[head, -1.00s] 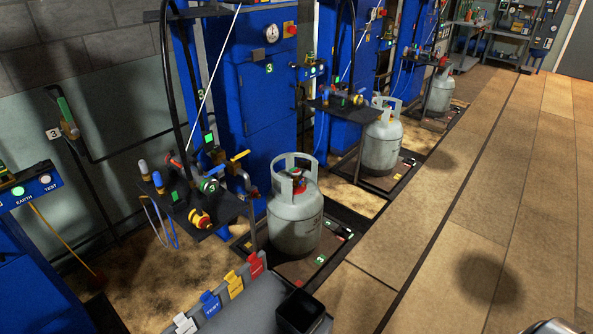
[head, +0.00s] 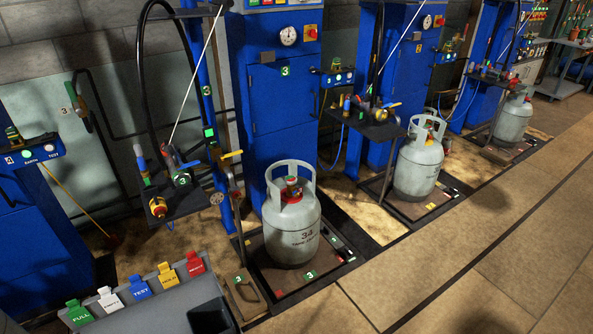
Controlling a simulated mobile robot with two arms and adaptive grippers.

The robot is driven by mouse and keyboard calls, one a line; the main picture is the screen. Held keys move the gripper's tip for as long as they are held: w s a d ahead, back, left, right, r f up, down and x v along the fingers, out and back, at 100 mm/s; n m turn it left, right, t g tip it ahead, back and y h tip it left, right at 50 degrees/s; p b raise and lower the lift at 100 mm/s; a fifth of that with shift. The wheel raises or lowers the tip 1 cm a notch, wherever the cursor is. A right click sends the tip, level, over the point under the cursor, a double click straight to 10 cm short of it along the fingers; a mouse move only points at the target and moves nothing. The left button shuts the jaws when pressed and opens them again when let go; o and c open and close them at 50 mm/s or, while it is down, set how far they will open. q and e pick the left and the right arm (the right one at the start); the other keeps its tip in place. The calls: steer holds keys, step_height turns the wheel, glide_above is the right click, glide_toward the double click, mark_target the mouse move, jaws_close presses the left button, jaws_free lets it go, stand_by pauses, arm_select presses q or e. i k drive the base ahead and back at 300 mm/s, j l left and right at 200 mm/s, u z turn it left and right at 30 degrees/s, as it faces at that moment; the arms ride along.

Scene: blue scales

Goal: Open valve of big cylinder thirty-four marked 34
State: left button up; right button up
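The grey cylinder marked 34 (head: 291,235) stands upright on the floor scale (head: 268,262) in front of the blue cabinet with green 3 labels. Neither of my grippers shows in the head view.
A dark shelf (head: 190,203) with fittings and a hose is left of the cylinder. A grey bin (head: 210,318) and coloured tags, TEST (head: 140,287) among them, are at the front left. Two more cylinders (head: 418,165) (head: 513,118) stand farther back. The floor at right (head: 480,250) is clear.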

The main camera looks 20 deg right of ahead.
mark_target(290, 179)
steer(key=i+l+u, duration=0.15)
steer(key=l, duration=0.4)
steer(key=i+l+u, duration=0.15)
steer(key=l, duration=0.4)
steer(key=l+u, duration=0.1)
steer(key=l, duration=0.45)
steer(key=i+l+u, duration=0.15)
steer(key=l, duration=0.4)
